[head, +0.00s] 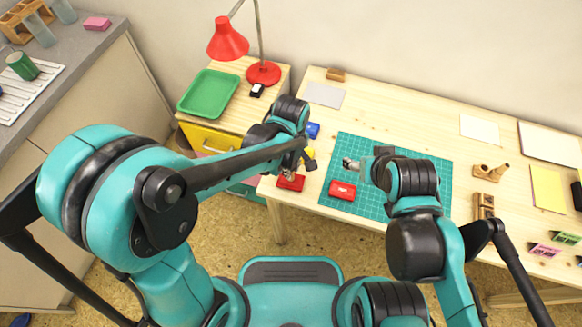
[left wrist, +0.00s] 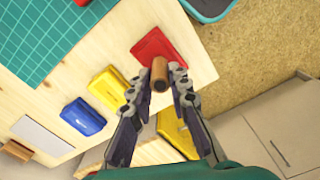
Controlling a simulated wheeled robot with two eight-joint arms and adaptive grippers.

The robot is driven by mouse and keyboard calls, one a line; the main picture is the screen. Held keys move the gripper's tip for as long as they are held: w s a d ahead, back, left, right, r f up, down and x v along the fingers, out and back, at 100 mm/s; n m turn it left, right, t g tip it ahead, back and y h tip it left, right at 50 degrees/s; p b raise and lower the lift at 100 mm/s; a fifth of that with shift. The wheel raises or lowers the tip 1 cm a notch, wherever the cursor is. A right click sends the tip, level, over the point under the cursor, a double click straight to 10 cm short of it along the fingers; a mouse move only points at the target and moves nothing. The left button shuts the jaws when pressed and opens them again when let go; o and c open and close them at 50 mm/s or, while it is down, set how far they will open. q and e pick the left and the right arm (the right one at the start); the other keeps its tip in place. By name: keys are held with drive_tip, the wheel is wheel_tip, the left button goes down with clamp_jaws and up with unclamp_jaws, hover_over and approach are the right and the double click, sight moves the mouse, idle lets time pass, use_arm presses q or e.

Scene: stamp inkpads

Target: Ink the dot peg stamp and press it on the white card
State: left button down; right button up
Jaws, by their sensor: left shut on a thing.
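My left gripper (head: 291,172) is shut on the dot peg stamp, a brown wooden cylinder (left wrist: 160,74) between its fingertips in the left wrist view. It is over or at the edge of the open red inkpad (head: 290,182), which also shows in the left wrist view (left wrist: 158,46). I cannot tell whether the peg touches the pad. A white card (head: 479,128) lies at the back right of the table; a greyish card (head: 325,95) lies at the back left. My right gripper (head: 352,164) is above the green mat; its opening is unclear.
A yellow inkpad (left wrist: 107,87) and a blue inkpad (left wrist: 83,116) lie beside the red one. A red box (head: 342,190) is on the green mat (head: 405,216). A wooden stamp (head: 490,172) and a yellow card (head: 547,188) lie at right. The table between mat and white card is clear.

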idle(0.7)
use_arm(q)
drive_tip(key=shift+r+p, duration=0.5)
drive_tip(key=shift+r, duration=0.1)
drive_tip(key=shift+r+p, duration=2.25)
drive_tip(key=shift+r, duration=0.55)
drive_tip(key=shift+f, duration=0.1)
